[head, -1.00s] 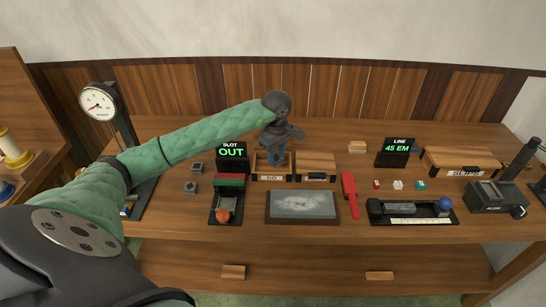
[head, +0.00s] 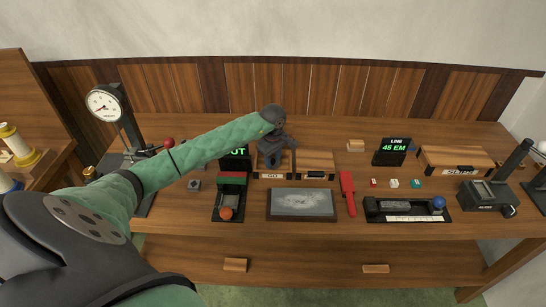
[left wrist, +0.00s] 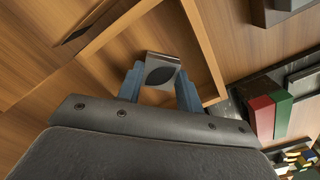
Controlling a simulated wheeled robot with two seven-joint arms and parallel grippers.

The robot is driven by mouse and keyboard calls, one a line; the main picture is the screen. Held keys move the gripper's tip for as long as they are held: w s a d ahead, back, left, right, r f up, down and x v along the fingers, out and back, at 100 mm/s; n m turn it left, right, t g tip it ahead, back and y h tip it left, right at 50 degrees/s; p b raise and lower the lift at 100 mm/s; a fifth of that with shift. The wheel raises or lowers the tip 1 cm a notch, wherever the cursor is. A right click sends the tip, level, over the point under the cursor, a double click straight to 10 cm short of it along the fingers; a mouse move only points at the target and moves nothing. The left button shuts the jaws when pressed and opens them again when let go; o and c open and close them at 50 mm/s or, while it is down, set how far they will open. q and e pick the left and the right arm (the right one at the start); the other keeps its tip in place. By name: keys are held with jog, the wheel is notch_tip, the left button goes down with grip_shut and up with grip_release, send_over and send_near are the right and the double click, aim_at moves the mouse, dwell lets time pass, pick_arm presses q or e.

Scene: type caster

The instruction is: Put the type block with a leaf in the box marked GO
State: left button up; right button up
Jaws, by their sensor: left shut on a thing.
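The box marked GO (head: 272,176) is an open wooden tray on the bench, left of a second wooden box. My left gripper (head: 276,162) points down over it, its fingers inside the box's outline. In the left wrist view, my left gripper (left wrist: 160,88) is shut on a grey type block (left wrist: 162,73) with a dark leaf shape on its face. The wooden walls of the GO box (left wrist: 204,45) surround the block there. I cannot tell whether the block touches the floor of the box. My gripper hides the block in the head view. My right gripper is out of view.
A dark type block (head: 194,185) lies left of the tray with red and green pieces (head: 231,181). A grey slab (head: 302,203) lies in front of the GO box. My arm partly covers the OUT display.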

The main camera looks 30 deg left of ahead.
aim_at(273, 161)
pick_arm(q)
jog(key=shift+f, duration=0.15)
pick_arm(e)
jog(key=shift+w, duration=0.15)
pick_arm(q)
jog(key=o, duration=1.1)
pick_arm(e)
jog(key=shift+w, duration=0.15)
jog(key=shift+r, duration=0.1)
pick_arm(q)
jog(key=shift+r, duration=0.2)
jog(key=shift+r+b, duration=0.3)
jog(key=shift+b, duration=0.15)
notch_tip(273, 161, up, 3)
jog(key=shift+b, duration=0.8)
notch_tip(273, 161, up, 8)
jog(key=b, duration=0.3)
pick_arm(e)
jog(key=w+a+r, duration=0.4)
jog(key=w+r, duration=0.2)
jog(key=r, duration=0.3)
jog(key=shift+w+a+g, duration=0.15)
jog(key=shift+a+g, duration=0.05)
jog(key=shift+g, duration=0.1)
